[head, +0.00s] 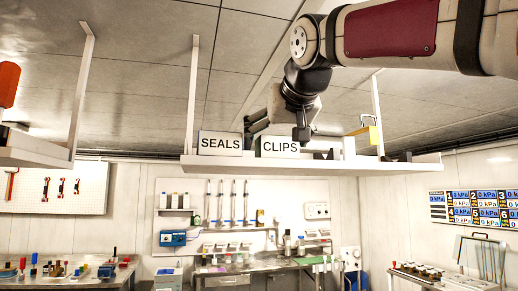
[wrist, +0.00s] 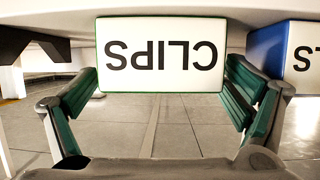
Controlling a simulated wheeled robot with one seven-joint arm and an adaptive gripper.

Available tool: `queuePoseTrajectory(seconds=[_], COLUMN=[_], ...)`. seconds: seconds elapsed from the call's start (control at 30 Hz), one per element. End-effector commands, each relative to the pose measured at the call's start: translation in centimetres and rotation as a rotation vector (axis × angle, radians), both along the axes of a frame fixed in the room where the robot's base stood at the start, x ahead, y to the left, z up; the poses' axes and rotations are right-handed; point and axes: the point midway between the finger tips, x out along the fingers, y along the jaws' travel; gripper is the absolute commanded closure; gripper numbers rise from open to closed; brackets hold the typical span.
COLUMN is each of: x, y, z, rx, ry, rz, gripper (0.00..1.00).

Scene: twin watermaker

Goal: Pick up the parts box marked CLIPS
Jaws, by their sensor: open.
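The CLIPS parts box (head: 281,147) has a white front with black lettering and stands on a hanging shelf (head: 330,168). In the wrist view the CLIPS box (wrist: 160,55) appears upside down with a green edge. My gripper (head: 281,126) is at the CLIPS box, its open fingers on either side. In the wrist view the green-padded fingers of my gripper (wrist: 162,72) flank the box's label, with a gap showing at the lower corners. I cannot tell whether either finger touches the box.
The SEALS box (head: 220,144) stands just left of CLIPS; its blue side (wrist: 268,48) shows near one finger in the wrist view. A yellow padlock-like item (head: 371,130) and dark items sit on the shelf to the right. Hanger straps (head: 192,95) rise from the shelf.

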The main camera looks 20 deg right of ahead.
Motion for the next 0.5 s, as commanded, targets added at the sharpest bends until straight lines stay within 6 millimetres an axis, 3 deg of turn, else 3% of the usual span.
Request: queuePoseTrajectory(seconds=[0.1, 0.33, 0.5], x=[-0.01, -0.03, -0.04], y=[0.01, 0.01, 0.01], z=[-0.01, -0.01, 0.02], rx=[0.000, 0.000, 0.000], ry=[0.000, 0.001, 0.000], rz=[0.000, 0.000, 0.000], gripper=[0.08, 0.60, 0.62])
